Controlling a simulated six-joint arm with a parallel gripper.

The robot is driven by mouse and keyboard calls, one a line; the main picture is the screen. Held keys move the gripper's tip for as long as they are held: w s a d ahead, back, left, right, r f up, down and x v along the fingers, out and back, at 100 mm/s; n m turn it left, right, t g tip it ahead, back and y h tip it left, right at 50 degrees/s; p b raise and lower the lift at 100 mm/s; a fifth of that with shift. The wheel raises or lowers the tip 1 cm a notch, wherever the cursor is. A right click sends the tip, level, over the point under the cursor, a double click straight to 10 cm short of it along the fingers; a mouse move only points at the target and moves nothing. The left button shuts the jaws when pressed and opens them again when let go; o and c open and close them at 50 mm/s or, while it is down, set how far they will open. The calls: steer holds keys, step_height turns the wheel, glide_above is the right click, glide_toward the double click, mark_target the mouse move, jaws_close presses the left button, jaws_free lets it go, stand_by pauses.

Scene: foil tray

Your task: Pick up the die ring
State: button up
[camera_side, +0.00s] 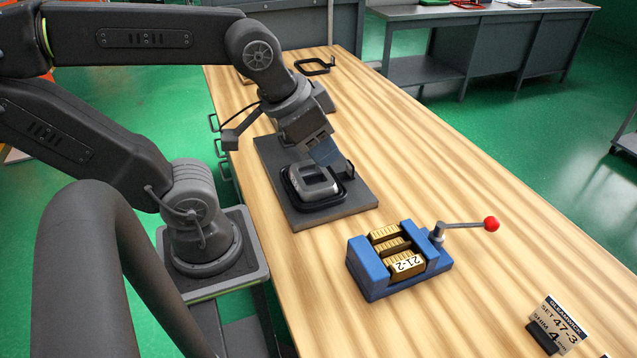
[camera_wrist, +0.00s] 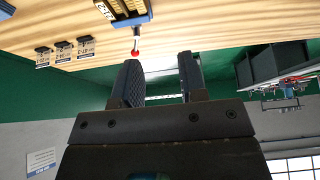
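In the side view a black ring (camera_side: 293,196) with rounded corners lies around a grey block (camera_side: 318,184) with a rectangular opening, on a dark plate (camera_side: 345,207). Another black ring-like frame (camera_side: 329,66) lies at the far end of the bench. I cannot tell for sure which is the die ring. My gripper (camera_side: 338,167) is low over the plate's right side, just behind the block. Contact with the ring there cannot be made out. The wrist view shows my gripper (camera_wrist: 163,75) open, with nothing between its fingers.
A blue fixture (camera_side: 372,279) with brass blocks and a red-knobbed lever (camera_side: 490,224) stands in front of the plate; it shows in the wrist view (camera_wrist: 133,22). Small label cards (camera_side: 562,318) stand at the front right. The bench to the right is clear.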

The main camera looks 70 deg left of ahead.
steer(key=m+g+y, duration=0.5)
steer(key=m+g, duration=0.1)
steer(key=m, duration=1.2)
glide_above(351, 163)
steer(key=d, duration=0.5)
step_height(351, 163, down, 9)
steer(key=shift+h, duration=0.3)
steer(key=x, duration=1.3)
steer(key=shift+w+a+f, duration=0.1)
steer(key=shift+w+f, duration=0.05)
steer(key=shift+f, duration=0.05)
steer(key=shift+c, duration=0.4)
jaws_close()
steer(key=shift+r, duration=0.1)
